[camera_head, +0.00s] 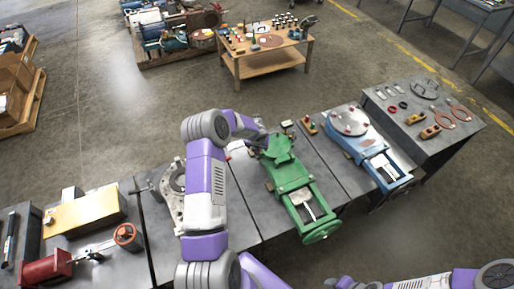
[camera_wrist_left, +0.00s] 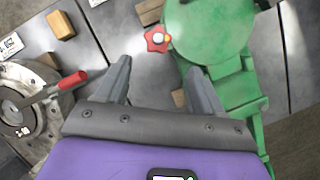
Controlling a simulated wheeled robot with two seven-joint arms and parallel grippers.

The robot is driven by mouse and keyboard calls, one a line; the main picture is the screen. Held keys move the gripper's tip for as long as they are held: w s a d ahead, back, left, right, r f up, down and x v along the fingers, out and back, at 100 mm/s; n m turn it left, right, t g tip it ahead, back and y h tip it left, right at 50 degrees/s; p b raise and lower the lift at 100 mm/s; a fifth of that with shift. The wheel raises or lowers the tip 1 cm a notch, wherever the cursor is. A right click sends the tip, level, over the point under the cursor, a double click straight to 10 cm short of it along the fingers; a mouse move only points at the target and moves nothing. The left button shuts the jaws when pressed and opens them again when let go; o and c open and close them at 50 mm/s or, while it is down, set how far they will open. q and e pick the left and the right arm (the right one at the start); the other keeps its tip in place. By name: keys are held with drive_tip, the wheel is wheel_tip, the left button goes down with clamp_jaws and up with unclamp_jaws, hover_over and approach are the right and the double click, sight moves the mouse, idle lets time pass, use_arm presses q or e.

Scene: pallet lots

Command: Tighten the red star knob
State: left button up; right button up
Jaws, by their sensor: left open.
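The red star knob (camera_wrist_left: 157,39) has a pale centre and sits against the left side of the green machine (camera_wrist_left: 210,35) in the left wrist view. My left gripper (camera_wrist_left: 160,66) is open and empty, with the knob just beyond and between its fingertips, apart from both. In the head view the green machine (camera_head: 291,178) stands on the bench; the knob cannot be made out there, and my left arm's wrist covers part of that area. My right gripper (camera_head: 343,283) is at the bottom edge, cut off and far from the knob.
A grey round fixture with a red-handled lever (camera_wrist_left: 68,84) lies left of my left gripper. A small wooden block (camera_wrist_left: 60,24) is nearby. A blue machine (camera_head: 365,145) stands right of the green one. A gold box (camera_head: 87,213) and red vice (camera_head: 46,268) are at left.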

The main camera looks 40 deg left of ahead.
use_arm(q)
drive_tip(key=shift+n, duration=0.6)
drive_tip(key=x, duration=0.5)
drive_tip(key=b+x, duration=0.1)
drive_tip(key=x, duration=0.1)
drive_tip(key=shift+w+a, duration=0.2)
drive_tip(key=shift+a, duration=0.25)
drive_tip(key=c, duration=1.1)
drive_tip(key=shift+o, duration=0.2)
